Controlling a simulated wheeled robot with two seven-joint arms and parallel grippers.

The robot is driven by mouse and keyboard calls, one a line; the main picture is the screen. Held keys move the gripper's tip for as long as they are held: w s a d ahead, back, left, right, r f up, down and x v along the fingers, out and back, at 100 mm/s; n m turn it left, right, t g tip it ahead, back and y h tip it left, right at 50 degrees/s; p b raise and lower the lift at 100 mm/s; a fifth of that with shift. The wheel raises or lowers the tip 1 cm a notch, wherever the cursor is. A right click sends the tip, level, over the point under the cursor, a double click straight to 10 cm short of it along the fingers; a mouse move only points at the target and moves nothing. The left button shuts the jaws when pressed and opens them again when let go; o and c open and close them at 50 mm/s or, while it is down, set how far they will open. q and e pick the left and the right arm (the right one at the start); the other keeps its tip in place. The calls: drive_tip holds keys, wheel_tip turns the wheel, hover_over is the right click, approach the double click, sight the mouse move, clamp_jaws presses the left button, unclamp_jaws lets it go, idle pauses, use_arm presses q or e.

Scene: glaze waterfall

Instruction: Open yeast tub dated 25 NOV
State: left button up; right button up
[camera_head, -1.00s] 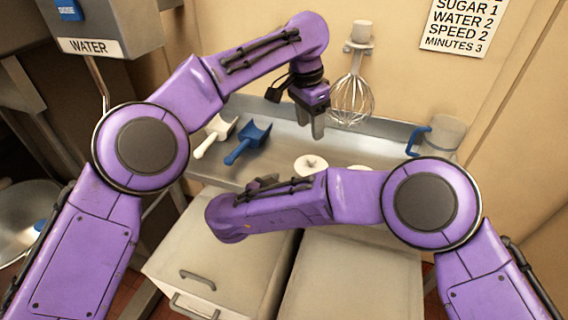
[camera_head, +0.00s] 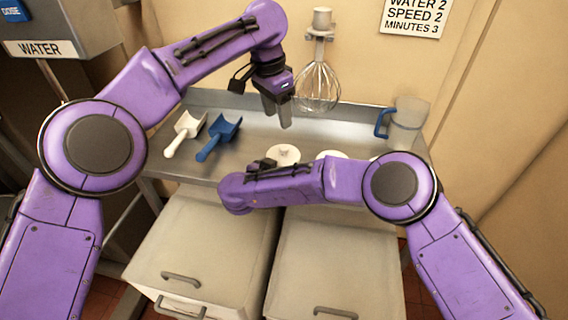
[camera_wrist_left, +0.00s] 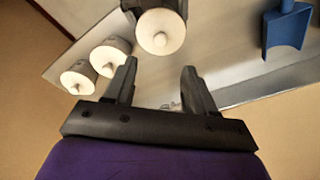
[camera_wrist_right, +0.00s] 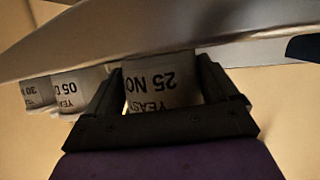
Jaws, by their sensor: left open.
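The yeast tub marked "25 NO…" (camera_wrist_right: 162,82) is a pale tub with dark print, seen between the fingers of my right gripper (camera_wrist_right: 163,62). Both fingers appear to press its sides. Its round white lid with a centre knob shows in the left wrist view (camera_wrist_left: 161,31) and in the head view (camera_head: 283,154); the lid is on. My left gripper (camera_head: 278,117) is open and empty, pointing down above the bench behind the tub. In the head view my right forearm hides the right gripper and the tub's lower part.
Two other lidded tubs (camera_wrist_left: 110,57) (camera_wrist_left: 77,80) stand beside it; one reads "05". A blue scoop (camera_head: 220,137) and white scoop (camera_head: 185,133) lie left on the metal bench. A clear jug (camera_head: 407,124) stands right; a whisk (camera_head: 318,85) hangs behind.

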sight(283, 147)
drive_tip(key=c, duration=0.7)
drive_tip(key=shift+c, duration=0.2)
use_arm(q)
drive_tip(key=f, duration=0.7)
drive_tip(key=w+d+f, duration=0.1)
drive_tip(key=f, duration=0.2)
drive_tip(key=shift+d+f, duration=0.1)
drive_tip(key=shift+f, duration=0.3)
clamp_jaws()
drive_tip(key=shift+r, duration=0.1)
drive_tip(key=shift+r, duration=1.05)
